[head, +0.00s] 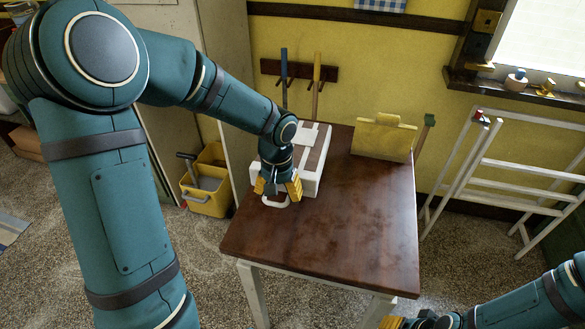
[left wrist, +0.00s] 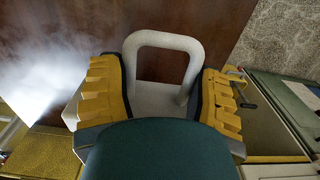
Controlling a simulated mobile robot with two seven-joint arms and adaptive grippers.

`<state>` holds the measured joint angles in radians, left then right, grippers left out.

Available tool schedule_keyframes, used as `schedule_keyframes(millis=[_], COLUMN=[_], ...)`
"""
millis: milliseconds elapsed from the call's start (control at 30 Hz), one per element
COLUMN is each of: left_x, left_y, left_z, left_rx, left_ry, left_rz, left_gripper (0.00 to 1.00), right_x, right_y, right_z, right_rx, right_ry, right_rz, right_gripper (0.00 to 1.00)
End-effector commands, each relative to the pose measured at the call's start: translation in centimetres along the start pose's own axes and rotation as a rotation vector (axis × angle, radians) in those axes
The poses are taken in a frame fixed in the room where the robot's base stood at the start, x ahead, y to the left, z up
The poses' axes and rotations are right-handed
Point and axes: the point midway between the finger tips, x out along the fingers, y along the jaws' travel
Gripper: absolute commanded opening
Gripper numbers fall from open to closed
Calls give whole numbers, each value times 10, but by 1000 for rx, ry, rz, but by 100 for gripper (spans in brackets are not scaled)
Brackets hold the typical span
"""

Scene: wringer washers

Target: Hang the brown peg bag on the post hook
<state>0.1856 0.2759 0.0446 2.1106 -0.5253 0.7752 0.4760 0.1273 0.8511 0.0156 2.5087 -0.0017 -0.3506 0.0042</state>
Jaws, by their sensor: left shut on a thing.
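My left gripper (head: 278,190) is low over the left side of the brown table, its yellow fingers shut on a white loop handle (head: 275,202). In the left wrist view the white loop (left wrist: 163,40) stands up between the two yellow fingers (left wrist: 160,90); what it belongs to is mostly hidden by my gripper. I cannot make out a brown peg bag for sure in either view. A post with a green top (head: 429,121) stands behind the table's right corner; I cannot tell whether it carries a hook. My right gripper (head: 395,322) shows only partly at the bottom edge.
A white case-like object (head: 311,178) lies beside my left gripper. A yellow board (head: 383,138) stands at the table's back. The table's (head: 350,240) front and right are clear. A white drying rack (head: 500,180) stands right, a yellow bucket (head: 208,200) left. White haze shows in the left wrist view.

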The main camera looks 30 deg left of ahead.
Motion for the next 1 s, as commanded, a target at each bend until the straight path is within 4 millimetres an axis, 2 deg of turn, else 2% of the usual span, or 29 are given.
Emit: schedule_keyframes(millis=[233, 1000], left_x=[-21, -77], left_y=[0, 0], left_z=[0, 0], left_rx=[0, 0], left_ry=[2, 2], left_rz=[1, 1], left_gripper=[23, 23], right_x=[-15, -53], right_y=[-6, -20], right_z=[1, -15], right_rx=[1, 12], right_ry=[-7, 28], right_rz=[0, 3], right_gripper=[46, 46])
